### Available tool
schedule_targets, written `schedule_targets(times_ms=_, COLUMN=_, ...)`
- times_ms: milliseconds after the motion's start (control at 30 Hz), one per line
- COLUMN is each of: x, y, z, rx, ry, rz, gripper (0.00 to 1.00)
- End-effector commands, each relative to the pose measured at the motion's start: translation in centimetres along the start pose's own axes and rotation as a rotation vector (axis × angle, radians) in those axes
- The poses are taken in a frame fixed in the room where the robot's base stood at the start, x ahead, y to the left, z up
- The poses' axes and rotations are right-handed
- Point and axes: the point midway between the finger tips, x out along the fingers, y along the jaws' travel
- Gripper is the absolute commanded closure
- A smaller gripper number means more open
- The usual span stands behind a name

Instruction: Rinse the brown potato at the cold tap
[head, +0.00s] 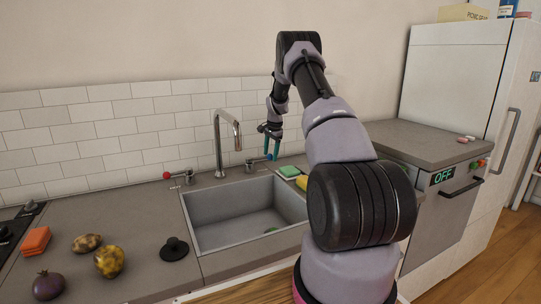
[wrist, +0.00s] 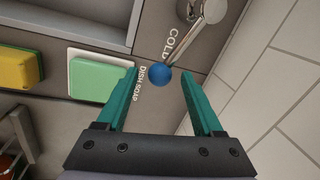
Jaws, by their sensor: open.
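The brown potato (head: 87,243) lies on the counter left of the sink (head: 226,236). The spout (head: 228,130) rises behind the sink, and no water shows from it. The cold tap's blue knob (head: 269,157) is right of the spout; the wrist view shows the blue ball (wrist: 159,74) on its lever beside the word COLD. My gripper (head: 271,140) is at the cold tap, open, with its teal fingers on either side of the ball in the wrist view. I cannot tell whether they touch it. A red-knobbed tap (head: 168,175) stands left of the spout.
A yellow speckled item (head: 109,262), a purple one (head: 47,286), an orange block (head: 36,241) and a black plug (head: 175,249) are on the left counter. Green (head: 288,171) and yellow (head: 302,183) sponges lie right of the sink. A small green thing (head: 270,230) is in the basin.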

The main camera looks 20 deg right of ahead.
Motion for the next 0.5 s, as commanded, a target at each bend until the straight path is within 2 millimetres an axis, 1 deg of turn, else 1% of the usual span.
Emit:
schedule_targets(times_ms=100, x=0.51, y=-0.01, z=-0.02, rx=0.0, ry=0.0, rz=-0.001, gripper=0.31)
schedule_targets(times_ms=367, x=0.58, y=-0.01, z=-0.01, rx=0.0, ry=0.0, rz=-0.001, gripper=0.31)
schedule_targets(times_ms=400, x=0.58, y=-0.01, z=0.0, rx=0.0, ry=0.0, rz=-0.001, gripper=0.47)
schedule_targets(times_ms=467, x=0.57, y=-0.01, z=0.0, rx=0.0, ry=0.0, rz=-0.001, gripper=0.7)
schedule_targets(times_ms=500, x=0.57, y=-0.01, z=0.0, rx=0.0, ry=0.0, rz=-0.001, gripper=0.85)
